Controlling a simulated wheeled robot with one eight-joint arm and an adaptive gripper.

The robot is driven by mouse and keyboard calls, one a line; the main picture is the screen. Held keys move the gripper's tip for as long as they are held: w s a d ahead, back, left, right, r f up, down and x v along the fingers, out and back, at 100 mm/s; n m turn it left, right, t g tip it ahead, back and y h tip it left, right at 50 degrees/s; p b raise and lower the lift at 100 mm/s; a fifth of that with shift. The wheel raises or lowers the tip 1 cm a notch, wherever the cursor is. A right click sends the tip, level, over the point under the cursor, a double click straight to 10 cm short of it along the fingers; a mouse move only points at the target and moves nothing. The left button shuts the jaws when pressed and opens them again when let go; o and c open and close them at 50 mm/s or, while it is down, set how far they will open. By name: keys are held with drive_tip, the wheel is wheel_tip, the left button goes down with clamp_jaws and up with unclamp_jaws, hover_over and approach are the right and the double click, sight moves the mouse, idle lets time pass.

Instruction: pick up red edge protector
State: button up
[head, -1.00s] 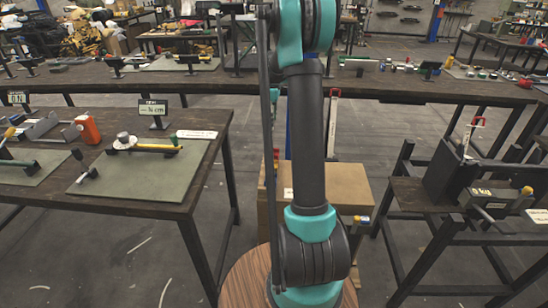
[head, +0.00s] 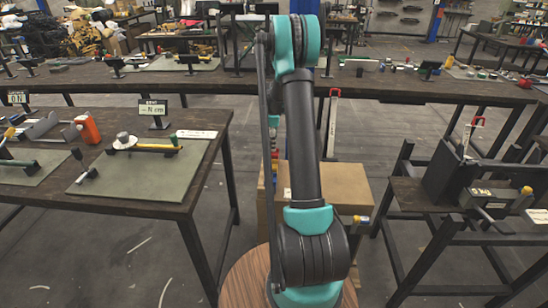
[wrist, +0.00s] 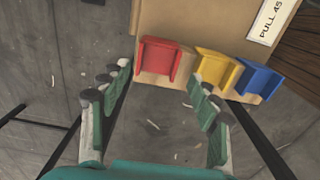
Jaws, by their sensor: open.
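The red edge protector (wrist: 157,58) sits over the edge of a cardboard box (wrist: 190,18) in the wrist view. It is the leftmost of three, with a yellow one (wrist: 216,69) and a blue one (wrist: 258,82) to its right. My gripper (wrist: 160,77) is open and empty. Its two fingers are spread to the left and right below the red protector in the picture, apart from it.
A white label (wrist: 272,20) is on the box. Dark metal bars and grey floor lie below the protectors in the wrist view. In the head view, a workbench (head: 140,205) stands at the left and a dark stand (head: 440,225) at the right.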

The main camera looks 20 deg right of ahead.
sight(273, 157)
drive_tip(key=shift+w+f, duration=0.2)
drive_tip(key=shift+f, duration=2.45)
drive_tip(key=shift+c, duration=0.6)
drive_tip(key=c, duration=0.8)
drive_tip(key=shift+r, duration=0.15)
